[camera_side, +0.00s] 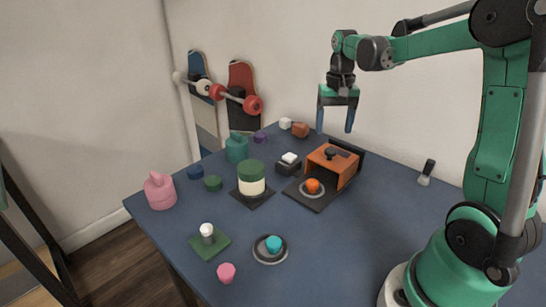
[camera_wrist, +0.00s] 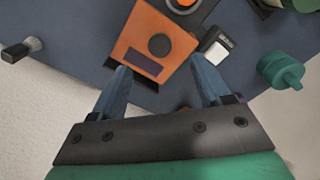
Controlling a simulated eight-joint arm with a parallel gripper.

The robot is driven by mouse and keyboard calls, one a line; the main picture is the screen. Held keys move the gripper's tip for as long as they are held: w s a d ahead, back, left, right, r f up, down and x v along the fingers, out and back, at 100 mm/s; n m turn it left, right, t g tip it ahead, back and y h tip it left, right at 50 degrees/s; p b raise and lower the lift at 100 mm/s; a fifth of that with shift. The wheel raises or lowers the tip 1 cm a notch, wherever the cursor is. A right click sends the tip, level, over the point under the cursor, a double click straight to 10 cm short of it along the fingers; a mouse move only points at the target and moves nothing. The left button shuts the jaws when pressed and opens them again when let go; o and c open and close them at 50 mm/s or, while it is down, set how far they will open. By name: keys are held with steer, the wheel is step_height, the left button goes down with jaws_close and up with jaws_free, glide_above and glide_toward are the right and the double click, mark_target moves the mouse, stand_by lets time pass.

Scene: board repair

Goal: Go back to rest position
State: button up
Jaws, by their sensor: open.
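My gripper (camera_side: 335,118) is open and empty, raised above the back of the blue table (camera_side: 346,234). In the wrist view my gripper (camera_wrist: 162,85) shows two blue fingers spread apart, with nothing between them. Beyond the fingertips in that view is an orange box (camera_wrist: 135,42) with a dark round knob. In the side view the orange box (camera_side: 343,167) stands on a dark base below the gripper, with an orange round piece (camera_side: 312,186) in front of it.
A green-and-cream cylinder (camera_side: 251,179), a pink jar (camera_side: 160,191), a teal jar (camera_side: 236,148) and a cyan piece on a grey dish (camera_side: 270,258) stand on the table. A brush (camera_side: 426,172) lies at the right. Skateboards lean on the wall behind. The space around the raised gripper is free.

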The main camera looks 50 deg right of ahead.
steer(key=s+a+n+t, duration=0.2)
steer(key=a+n+t, duration=0.1)
steer(key=a, duration=0.6)
steer(key=s+a+n+t, duration=0.1)
steer(key=a+n+t, duration=0.3)
steer(key=a, duration=0.5)
steer(key=shift+s+r+n, duration=0.35)
steer(key=shift+s+n, duration=0.05)
steer(key=shift+n, duration=0.6)
